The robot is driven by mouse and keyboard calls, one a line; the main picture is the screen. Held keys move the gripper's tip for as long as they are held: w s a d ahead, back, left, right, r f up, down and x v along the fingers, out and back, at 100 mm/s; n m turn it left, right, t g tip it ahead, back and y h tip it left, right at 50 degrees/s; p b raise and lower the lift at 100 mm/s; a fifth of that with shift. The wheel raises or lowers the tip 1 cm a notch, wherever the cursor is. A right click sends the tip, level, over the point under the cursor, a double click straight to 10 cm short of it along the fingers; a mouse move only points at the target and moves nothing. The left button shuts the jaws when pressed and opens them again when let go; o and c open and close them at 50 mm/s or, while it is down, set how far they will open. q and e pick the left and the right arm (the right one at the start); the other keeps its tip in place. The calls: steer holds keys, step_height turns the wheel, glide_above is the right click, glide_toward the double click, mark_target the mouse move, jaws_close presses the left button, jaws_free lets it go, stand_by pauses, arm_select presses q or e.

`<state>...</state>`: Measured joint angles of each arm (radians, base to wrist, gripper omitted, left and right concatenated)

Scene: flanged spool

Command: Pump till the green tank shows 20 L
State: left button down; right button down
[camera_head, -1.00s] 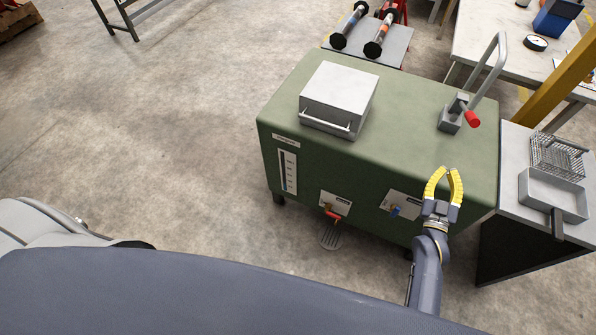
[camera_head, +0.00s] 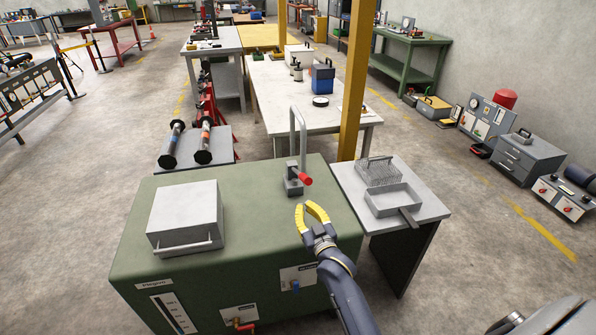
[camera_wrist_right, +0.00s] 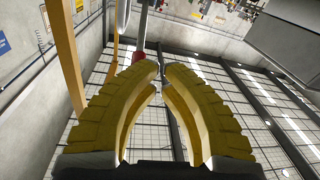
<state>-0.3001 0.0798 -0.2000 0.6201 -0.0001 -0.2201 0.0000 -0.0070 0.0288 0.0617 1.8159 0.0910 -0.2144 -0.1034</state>
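The green tank (camera_head: 260,235) stands in front of me. A sight gauge (camera_head: 172,312) with a scale is on its front face; the reading is too small to tell. A hand pump (camera_head: 293,183) sits on the tank top, with a bent grey lever (camera_head: 299,135) rising from it and a red grip (camera_head: 305,178) low at its side. My right gripper (camera_head: 309,206), yellow-fingered, is above the tank's right part, in front of the pump and apart from it. It is empty, with a narrow gap between its tips (camera_wrist_right: 162,68). My left gripper is out of view.
A white box with a handle (camera_head: 185,215) sits on the tank's left. Red (camera_head: 243,322) and blue (camera_head: 295,285) valve handles are on its front. A side table (camera_head: 435,207) holds a tray and basket at right. A yellow post (camera_head: 354,80) stands behind.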

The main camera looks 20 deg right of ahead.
step_height(320, 180, up, 15)
steer(key=d+g, duration=0.1)
steer(key=g, duration=0.1)
steer(key=shift+f+h, duration=0.15)
steer(key=shift+h, duration=0.25)
steer(key=shift+w, duration=0.2)
glide_above(302, 176)
steer(key=f, duration=0.3)
steer(key=shift+w+a, duration=0.15)
steer(key=shift+w, duration=0.15)
steer(key=shift+s+f, duration=0.6)
steer(key=shift+f, duration=0.35)
